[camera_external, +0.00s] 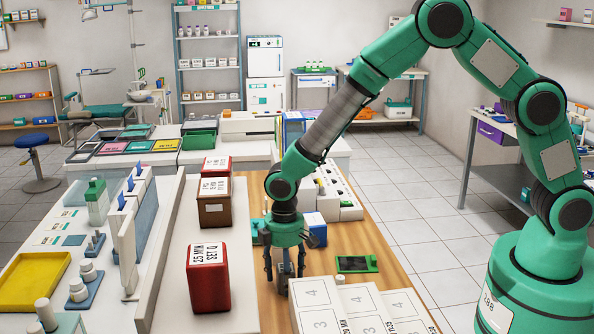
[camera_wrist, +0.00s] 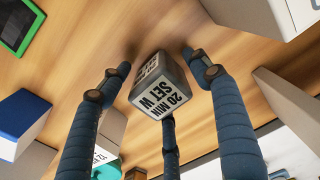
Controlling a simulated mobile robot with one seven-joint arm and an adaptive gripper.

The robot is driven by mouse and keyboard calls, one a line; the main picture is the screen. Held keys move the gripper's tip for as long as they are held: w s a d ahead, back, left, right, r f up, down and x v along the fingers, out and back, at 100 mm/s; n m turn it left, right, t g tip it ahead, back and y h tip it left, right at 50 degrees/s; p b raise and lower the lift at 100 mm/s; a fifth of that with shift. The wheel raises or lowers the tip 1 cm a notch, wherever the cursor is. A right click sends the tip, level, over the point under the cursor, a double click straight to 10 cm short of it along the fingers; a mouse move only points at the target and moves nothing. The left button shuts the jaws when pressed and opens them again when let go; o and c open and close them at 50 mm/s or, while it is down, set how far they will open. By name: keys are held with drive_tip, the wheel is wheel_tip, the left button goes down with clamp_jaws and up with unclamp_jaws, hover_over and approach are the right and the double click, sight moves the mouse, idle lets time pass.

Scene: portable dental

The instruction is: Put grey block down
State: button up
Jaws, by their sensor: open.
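The grey block (camera_wrist: 160,88) shows in the wrist view with black text on white faces, including "20 MIN SET W". It is over the wooden tabletop, between the three dark fingers of my gripper (camera_wrist: 158,78). The fingers are spread, with gaps visible between the block and the left and right fingertips. In the external view my gripper (camera_external: 284,283) points down at the table, and the grey block (camera_external: 287,267) shows partly between its fingers. The fingers hide much of it there. I cannot tell for sure whether its underside touches the wood.
A red block (camera_external: 208,280) and a brown block (camera_external: 215,208) stand on the white ledge to the left. White numbered boxes (camera_external: 345,310) stand close at the right front. A green-framed tablet (camera_external: 356,264) lies to the right. A blue-and-white box (camera_external: 315,229) stands behind my gripper.

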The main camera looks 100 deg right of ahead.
wheel_tip(320, 180, up, 12)
drive_tip(key=p, duration=0.2)
drive_tip(key=shift+f+p, duration=0.15)
drive_tip(key=shift+p, duration=0.15)
idle(0.6)
drive_tip(key=shift+r, duration=0.2)
drive_tip(key=s+a+r+t, duration=0.1)
drive_tip(key=s+a+r, duration=0.35)
drive_tip(key=r, duration=0.35)
drive_tip(key=s+a+r+t, duration=0.1)
drive_tip(key=s+a+r, duration=0.2)
drive_tip(key=s+r, duration=0.35)
drive_tip(key=s+a+r+t, duration=0.1)
drive_tip(key=s+a+r, duration=0.2)
drive_tip(key=r, duration=0.6)
drive_tip(key=s+a+r+t, duration=0.1)
drive_tip(key=s+a+r, duration=0.1)
drive_tip(key=s, duration=0.5)
drive_tip(key=s+a+r, duration=0.3)
drive_tip(key=s, duration=0.5)
drive_tip(key=s+a+r+t, duration=0.1)
drive_tip(key=s+a+r, duration=0.1)
drive_tip(key=s, duration=0.5)
drive_tip(key=shift+s+a+r+t, duration=0.2)
drive_tip(key=shift+s+a+t, duration=0.15)
drive_tip(key=shift+a, duration=0.2)
drive_tip(key=shift+o, duration=0.5)
